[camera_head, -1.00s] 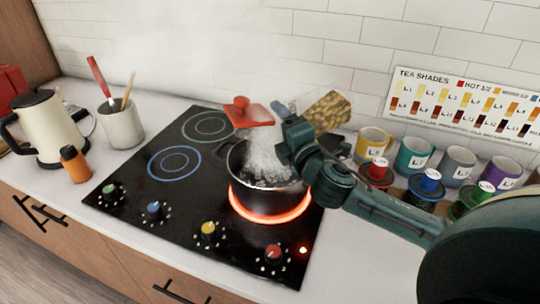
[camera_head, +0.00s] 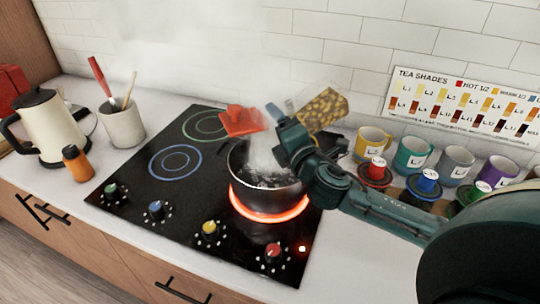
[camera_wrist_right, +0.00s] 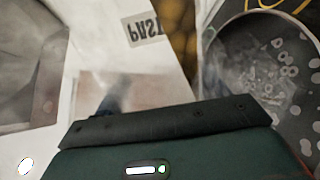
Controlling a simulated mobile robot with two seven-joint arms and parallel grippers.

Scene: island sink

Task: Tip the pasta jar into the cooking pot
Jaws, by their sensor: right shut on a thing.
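The pasta jar (camera_head: 322,108) is clear, with golden-brown pasta visible inside. It is tilted above the counter, behind and right of the cooking pot. My right gripper (camera_head: 281,117) is shut on the jar and partly hides it. In the right wrist view a label (camera_wrist_right: 146,28) with upside-down letters shows beyond the gripper. The dark cooking pot (camera_head: 280,200) stands on the glowing front-right burner, steaming, with bubbling liquid inside. The pot also shows at the right of the wrist view (camera_wrist_right: 262,62). My left gripper is out of view.
A red lid-like piece (camera_head: 241,121) is behind the pot; its support is unclear. Several mugs (camera_head: 412,154) and lidded containers (camera_head: 375,172) stand right of the jar. A kettle (camera_head: 48,128), orange bottle (camera_head: 76,163) and utensil crock (camera_head: 122,124) stand left.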

